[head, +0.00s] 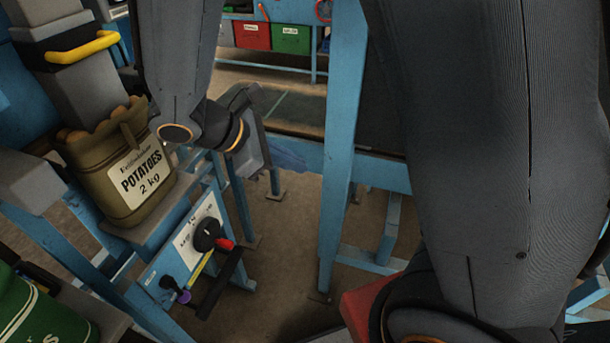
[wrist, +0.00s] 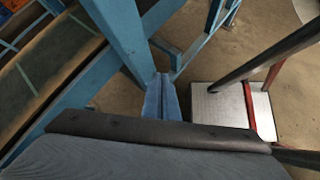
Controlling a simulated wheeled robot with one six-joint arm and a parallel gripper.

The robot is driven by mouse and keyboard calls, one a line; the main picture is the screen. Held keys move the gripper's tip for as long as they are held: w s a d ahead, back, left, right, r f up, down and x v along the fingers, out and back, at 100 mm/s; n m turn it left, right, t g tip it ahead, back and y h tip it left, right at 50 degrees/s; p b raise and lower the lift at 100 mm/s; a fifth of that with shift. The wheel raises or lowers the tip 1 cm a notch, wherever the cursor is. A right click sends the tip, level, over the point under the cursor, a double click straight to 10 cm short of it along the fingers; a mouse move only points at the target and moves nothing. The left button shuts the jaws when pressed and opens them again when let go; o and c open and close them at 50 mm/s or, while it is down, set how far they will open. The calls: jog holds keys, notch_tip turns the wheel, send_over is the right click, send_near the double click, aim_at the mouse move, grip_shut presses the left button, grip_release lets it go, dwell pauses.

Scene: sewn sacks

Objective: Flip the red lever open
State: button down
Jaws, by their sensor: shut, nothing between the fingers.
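The red lever (head: 226,244) is a short red piece beside a round black knob (head: 207,234) on a blue and white panel, low left of centre in the head view. My gripper (head: 297,155) is up and to the right of it, clearly apart, pointing right toward the blue frame. In the wrist view its two bluish fingers (wrist: 161,88) are together with nothing between them. The red lever cannot be made out in the wrist view.
A black bar handle (head: 221,284) sticks out in front of the panel, near a purple-collared knob (head: 183,297). A potato sack (head: 125,175) stands above the panel. A blue post (head: 342,150) rises right of my gripper. Open floor (head: 285,235) lies between panel and post.

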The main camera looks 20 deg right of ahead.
jog(key=shift+s+d+f+m+g+y, duration=0.35)
jog(key=shift+s+d+f+m+y, duration=0.1)
jog(key=shift+s+m, duration=0.2)
jog(key=shift+s+d+f+m+g+y, duration=0.4)
jog(key=shift+s+d+m, duration=0.1)
jog(key=shift+m, duration=0.15)
jog(key=shift+s, duration=0.1)
jog(key=s+d+m+y, duration=0.1)
jog(key=m+y, duration=0.1)
jog(key=m, duration=0.2)
jog(key=s+d+m+y, duration=0.1)
jog(key=m+y, duration=0.2)
jog(key=m, duration=0.2)
jog(key=s+f+m+y, duration=0.1)
jog(key=m+y, duration=0.1)
jog(key=m, duration=0.2)
jog(key=shift+s+d+f+m+t+y, duration=0.1)
jog(key=shift+d+m+t+y, duration=0.2)
jog(key=shift+d+t, duration=0.1)
